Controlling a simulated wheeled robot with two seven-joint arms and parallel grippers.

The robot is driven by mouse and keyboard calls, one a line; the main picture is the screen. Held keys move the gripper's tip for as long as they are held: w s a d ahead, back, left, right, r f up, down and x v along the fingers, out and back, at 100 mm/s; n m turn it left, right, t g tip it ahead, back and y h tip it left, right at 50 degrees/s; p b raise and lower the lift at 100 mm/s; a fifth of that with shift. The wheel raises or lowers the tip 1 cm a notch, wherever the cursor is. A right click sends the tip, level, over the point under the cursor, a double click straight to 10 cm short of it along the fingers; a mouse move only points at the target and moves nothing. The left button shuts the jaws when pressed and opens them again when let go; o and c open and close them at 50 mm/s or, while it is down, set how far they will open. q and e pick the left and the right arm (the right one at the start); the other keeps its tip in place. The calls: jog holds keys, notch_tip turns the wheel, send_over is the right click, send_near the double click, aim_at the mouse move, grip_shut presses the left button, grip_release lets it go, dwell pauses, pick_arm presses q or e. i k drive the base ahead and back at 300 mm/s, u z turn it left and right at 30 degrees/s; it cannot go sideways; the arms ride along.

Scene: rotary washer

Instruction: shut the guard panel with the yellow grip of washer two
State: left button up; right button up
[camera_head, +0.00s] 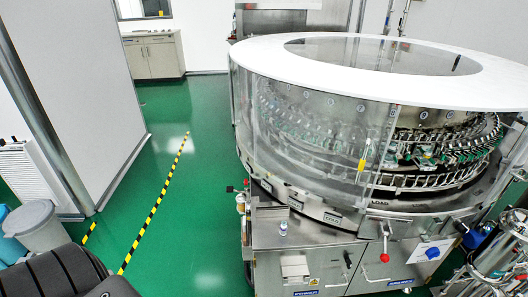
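The rotary washer (300,215), a large round steel machine with a white ring top (285,60), stands at the right. Clear guard panels (290,110) curve around its side. A yellow grip (362,164) is on the clear guard panel (345,135) near that panel's right edge. To the right of this edge the carousel (440,155) shows plainly through what looks like an uncovered gap above the "LOAD" label (380,202). I cannot read a washer number. Neither of my grippers is in view.
A steel ledge with a small bottle (283,229) and a red-knobbed lever (385,256) stick out at the washer's front. Pipework (495,262) stands at the lower right. A grey bin (36,228) is at the left. The green floor (195,190) between is clear.

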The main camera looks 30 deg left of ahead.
aim_at(331, 202)
jog(key=u, duration=1.6)
jog(key=k, duration=0.45)
jog(key=u, duration=0.3)
